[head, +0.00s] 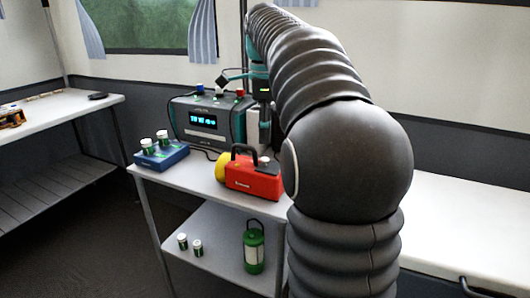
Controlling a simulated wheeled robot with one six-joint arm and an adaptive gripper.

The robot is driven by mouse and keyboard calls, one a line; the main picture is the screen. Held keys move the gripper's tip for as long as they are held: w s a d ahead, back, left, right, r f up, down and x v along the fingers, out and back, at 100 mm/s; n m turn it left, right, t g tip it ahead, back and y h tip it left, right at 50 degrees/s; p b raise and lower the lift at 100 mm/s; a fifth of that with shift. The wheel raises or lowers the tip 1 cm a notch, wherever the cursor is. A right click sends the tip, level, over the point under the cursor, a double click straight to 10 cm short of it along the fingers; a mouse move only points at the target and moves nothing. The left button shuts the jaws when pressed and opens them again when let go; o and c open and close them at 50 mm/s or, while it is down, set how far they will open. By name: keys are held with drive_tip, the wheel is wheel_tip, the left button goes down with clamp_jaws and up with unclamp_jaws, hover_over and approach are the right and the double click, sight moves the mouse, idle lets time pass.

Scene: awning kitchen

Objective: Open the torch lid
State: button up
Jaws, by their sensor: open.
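The red torch (254,177) with a black carry handle stands on the upper shelf of the white cart. Its rounded yellow end (222,167) faces left. I cannot tell for certain which part is the lid or whether it is open. My arm crosses the right half of the head view and bends down behind the torch. My gripper (262,122) is dark, small and partly hidden by my arm. It is open and appears above and behind the torch; contact cannot be made out.
A grey device with a lit display (206,124) stands behind the torch. A blue box (161,155) with small green-white jars is at left. A green lantern (253,247) and two jars (190,244) sit on the lower shelf. White counters stand on both sides.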

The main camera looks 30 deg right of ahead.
sight(265, 159)
drive_tip(key=shift+f, duration=3.1)
clamp_jaws()
